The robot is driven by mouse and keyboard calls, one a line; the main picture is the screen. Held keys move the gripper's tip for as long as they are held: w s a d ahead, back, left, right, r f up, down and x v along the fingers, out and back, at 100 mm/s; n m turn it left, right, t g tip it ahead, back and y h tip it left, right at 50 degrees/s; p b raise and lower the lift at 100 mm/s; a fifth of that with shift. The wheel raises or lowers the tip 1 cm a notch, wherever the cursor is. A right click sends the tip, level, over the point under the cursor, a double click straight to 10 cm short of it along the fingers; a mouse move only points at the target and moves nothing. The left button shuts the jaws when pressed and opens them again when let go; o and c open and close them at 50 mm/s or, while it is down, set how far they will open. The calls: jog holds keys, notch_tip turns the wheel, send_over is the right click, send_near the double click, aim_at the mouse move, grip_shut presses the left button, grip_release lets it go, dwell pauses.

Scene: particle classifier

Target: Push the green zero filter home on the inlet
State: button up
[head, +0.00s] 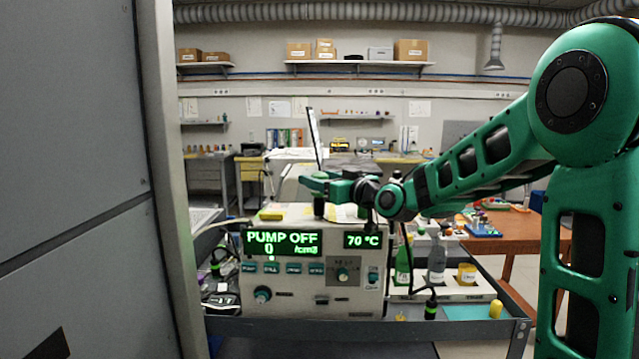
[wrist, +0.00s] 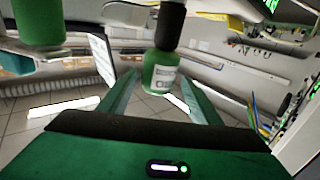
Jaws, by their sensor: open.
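The green zero filter (wrist: 158,80) has a white label and shows between the two fingers of my gripper (wrist: 159,76) in the wrist view. It meets a black inlet piece (wrist: 170,25), which shows above it in that picture. I cannot tell whether it is fully seated. My gripper (head: 318,186) is open, with a finger on each side of the filter, above the top of the white instrument (head: 325,298). In the head view the fingers partly hide the filter, and the black inlet (head: 319,207) stands below them. Finger contact is not clear.
The instrument's display (head: 282,243) reads PUMP OFF and 0 /cm3; another reads 70 °C. It stands on a dark cart (head: 470,330). Bottles (head: 437,262) stand in a rack to its right. A grey panel (head: 75,180) fills the left. Another green cylinder (wrist: 38,22) shows in the wrist view.

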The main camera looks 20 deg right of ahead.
jog(key=v, duration=1)
jog(key=shift+s, duration=0.35)
jog(key=shift+d, duration=0.1)
jog(key=s+d+f+m+g+h, duration=0.2)
jog(key=s+d+f+g+h, duration=0.15)
jog(key=s+f, duration=0.45)
jog(key=s+d+f+m+g+h, duration=0.2)
jog(key=s+d+f+g, duration=0.35)
jog(key=f, duration=0.45)
jog(key=s+d+f+m+g, duration=0.1)
jog(key=s+f+m+g, duration=0.1)
jog(key=s, duration=0.6)
jog(key=s+d+f+m+g, duration=0.2)
jog(key=s+g, duration=0.1)
jog(key=s, duration=0.6)
jog(key=s+d+f+m+g, duration=0.1)
jog(key=s+f+m+g, duration=0.1)
jog(key=s, duration=0.7)
jog(key=shift+d+f+m+g+h, duration=0.25)
jog(key=shift+m+g+h, duration=0.1)
jog(key=shift+g, duration=0.15)
